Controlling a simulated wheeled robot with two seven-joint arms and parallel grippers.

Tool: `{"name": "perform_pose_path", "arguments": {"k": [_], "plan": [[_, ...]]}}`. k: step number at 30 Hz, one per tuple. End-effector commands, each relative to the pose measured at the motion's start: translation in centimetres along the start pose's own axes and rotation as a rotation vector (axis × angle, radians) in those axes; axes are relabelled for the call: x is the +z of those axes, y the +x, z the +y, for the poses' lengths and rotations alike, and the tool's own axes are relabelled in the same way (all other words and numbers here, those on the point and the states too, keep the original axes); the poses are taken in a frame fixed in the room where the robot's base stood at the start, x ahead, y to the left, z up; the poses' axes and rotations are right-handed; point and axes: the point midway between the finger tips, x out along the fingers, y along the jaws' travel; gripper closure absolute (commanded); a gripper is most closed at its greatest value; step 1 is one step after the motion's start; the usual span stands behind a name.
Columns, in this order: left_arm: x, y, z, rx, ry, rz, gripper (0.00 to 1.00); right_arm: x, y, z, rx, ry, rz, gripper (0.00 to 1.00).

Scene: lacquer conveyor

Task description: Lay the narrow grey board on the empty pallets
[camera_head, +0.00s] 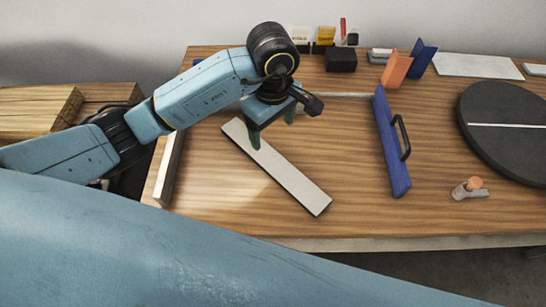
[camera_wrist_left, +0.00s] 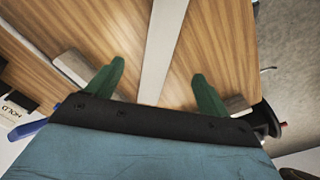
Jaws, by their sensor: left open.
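The narrow grey board (camera_head: 290,182) lies flat and diagonally on the wooden table, left of centre in the head view. My left gripper (camera_head: 272,130) is over the board's far end, with its green fingers pointing down. In the left wrist view the board (camera_wrist_left: 164,40) runs between the two open fingers of the left gripper (camera_wrist_left: 158,72), with a gap on each side. I cannot tell how far the fingertips are above the table. Wooden pieces (camera_head: 35,108) stand at the left edge; I cannot tell whether they are the pallets. My right gripper is not in view.
A blue bar with a black handle (camera_head: 389,140) stands right of the board. A black disc (camera_head: 510,130) and a small grey part with an orange top (camera_head: 470,188) are further right. Small boxes and orange and blue brackets line the back. The front middle of the table is clear.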

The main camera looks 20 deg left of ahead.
Motion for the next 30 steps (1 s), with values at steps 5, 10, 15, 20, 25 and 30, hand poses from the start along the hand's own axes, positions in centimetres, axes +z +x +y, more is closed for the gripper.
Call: {"name": "perform_pose_path", "arguments": {"k": [5, 10, 15, 20, 25, 30], "plan": [[0.1, 3.6, -0.2, -0.010, -0.002, -0.001, 0.20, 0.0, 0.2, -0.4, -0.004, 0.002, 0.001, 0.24], [0.1, 6.4, -0.1, -0.005, -0.002, -0.002, 0.20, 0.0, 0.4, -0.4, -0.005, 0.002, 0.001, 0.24], [0.1, 7.6, -0.1, -0.003, -0.001, -0.001, 0.20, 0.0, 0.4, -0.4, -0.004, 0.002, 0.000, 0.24], [0.1, 9.4, -0.3, -0.007, -0.003, -0.005, 0.20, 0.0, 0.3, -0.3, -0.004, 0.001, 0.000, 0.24], [-0.1, 12.0, -0.2, -0.005, -0.002, -0.004, 0.20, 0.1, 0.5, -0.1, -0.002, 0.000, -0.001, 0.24], [-0.1, 12.8, -0.2, -0.002, -0.001, -0.002, 0.20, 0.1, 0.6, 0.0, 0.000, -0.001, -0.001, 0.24]]}}
